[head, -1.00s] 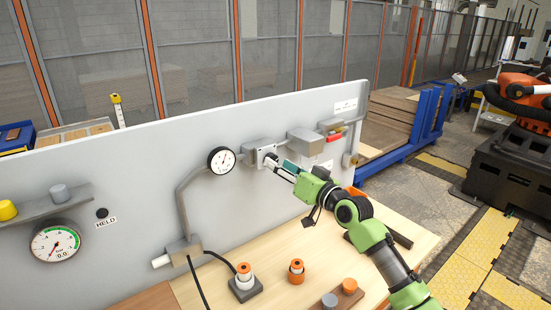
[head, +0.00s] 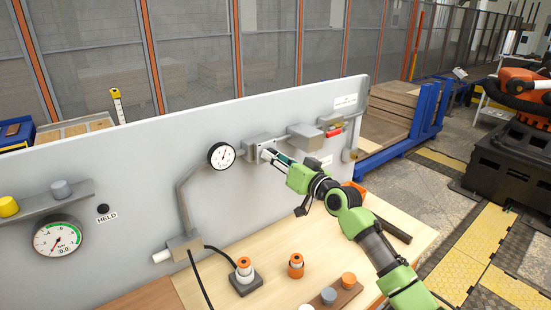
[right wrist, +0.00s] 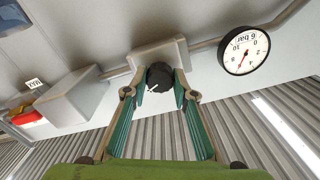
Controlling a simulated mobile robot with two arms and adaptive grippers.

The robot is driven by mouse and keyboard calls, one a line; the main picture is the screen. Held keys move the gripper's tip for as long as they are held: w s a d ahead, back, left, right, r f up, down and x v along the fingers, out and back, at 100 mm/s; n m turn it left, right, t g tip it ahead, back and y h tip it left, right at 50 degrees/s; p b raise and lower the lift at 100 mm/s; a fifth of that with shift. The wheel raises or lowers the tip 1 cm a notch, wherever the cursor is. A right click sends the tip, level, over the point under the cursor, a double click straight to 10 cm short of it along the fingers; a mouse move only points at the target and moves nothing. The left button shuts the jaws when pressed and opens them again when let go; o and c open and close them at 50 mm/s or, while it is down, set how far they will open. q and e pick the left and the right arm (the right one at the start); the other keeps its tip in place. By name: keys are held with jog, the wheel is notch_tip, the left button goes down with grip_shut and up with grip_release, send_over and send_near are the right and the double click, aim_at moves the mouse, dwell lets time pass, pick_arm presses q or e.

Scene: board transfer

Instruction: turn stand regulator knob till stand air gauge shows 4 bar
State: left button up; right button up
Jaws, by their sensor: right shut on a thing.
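The stand regulator knob (right wrist: 160,77) is a black knob with a white mark on a grey block (right wrist: 158,55) on the upright panel. My right gripper (right wrist: 160,92) has a finger on either side of the knob and is shut on it. In the head view the right gripper (head: 267,153) reaches the regulator block and hides the knob. The stand air gauge (head: 221,155) is a round white dial left of the block. It shows upside down in the right wrist view (right wrist: 246,50), with a red needle; I cannot read its exact value. My left gripper is not in view.
A larger gauge (head: 58,237) marked 0.0 is at the panel's left, below a shelf with yellow and grey buttons. A grey box with a red part (head: 333,132) is right of the regulator. Orange-topped pieces (head: 296,266) stand on the wooden table.

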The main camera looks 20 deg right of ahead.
jog(key=shift+n+b, duration=2.75)
jog(key=shift+n, duration=3.75)
jog(key=o, duration=1.1)
